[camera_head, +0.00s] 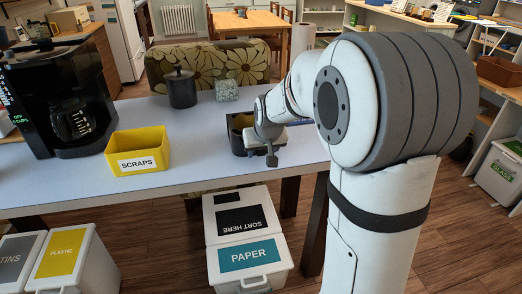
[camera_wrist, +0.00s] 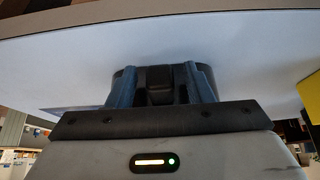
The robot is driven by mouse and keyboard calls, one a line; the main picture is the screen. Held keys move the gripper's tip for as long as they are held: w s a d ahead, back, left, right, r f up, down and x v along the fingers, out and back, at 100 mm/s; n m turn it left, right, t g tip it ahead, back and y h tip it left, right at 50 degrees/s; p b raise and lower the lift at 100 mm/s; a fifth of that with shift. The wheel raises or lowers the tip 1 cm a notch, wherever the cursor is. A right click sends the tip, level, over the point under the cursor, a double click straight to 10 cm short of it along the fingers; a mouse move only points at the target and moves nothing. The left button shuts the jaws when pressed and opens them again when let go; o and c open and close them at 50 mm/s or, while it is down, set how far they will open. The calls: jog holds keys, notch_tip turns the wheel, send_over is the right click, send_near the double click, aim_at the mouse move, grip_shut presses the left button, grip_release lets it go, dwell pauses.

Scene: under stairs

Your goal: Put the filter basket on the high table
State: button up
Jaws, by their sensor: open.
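A black filter basket (camera_head: 238,133), open-topped with something yellowish-brown inside, stands upright near the front edge of a pale-topped table (camera_head: 200,174). My gripper (camera_head: 266,148) is low at its front right side and hides part of it. In the wrist view, my gripper (camera_wrist: 161,88) is open, its two fingers on either side of a dark block that looks like the handle of the basket (camera_wrist: 160,76). I cannot tell whether the fingers touch it. A wooden table (camera_head: 240,20) stands farther back; which table is the high one is not clear.
A yellow scraps bin (camera_head: 138,150) stands left of the basket, with a black coffee machine (camera_head: 62,95) beyond it. A black lidded canister (camera_head: 181,88) and a speckled block (camera_head: 227,91) stand behind.

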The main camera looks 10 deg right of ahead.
jog(key=shift+r, duration=0.15)
jog(key=shift+s+r, duration=0.1)
jog(key=shift+r, duration=0.2)
jog(key=v, duration=1.1)
jog(key=s+f+g, duration=0.1)
jog(key=s+f, duration=0.3)
jog(key=s, duration=0.6)
jog(key=s+f+g, duration=0.2)
jog(key=s+f, duration=0.2)
jog(key=s, duration=0.7)
jog(key=shift+s+a+f+g+p, duration=0.2)
jog(key=shift+s+g+p, duration=0.1)
jog(key=shift+s+p, duration=0.1)
notch_tip(320, 180, up, 6)
jog(key=p, duration=0.5)
jog(key=shift+s+f, duration=0.1)
jog(key=shift+f, duration=0.1)
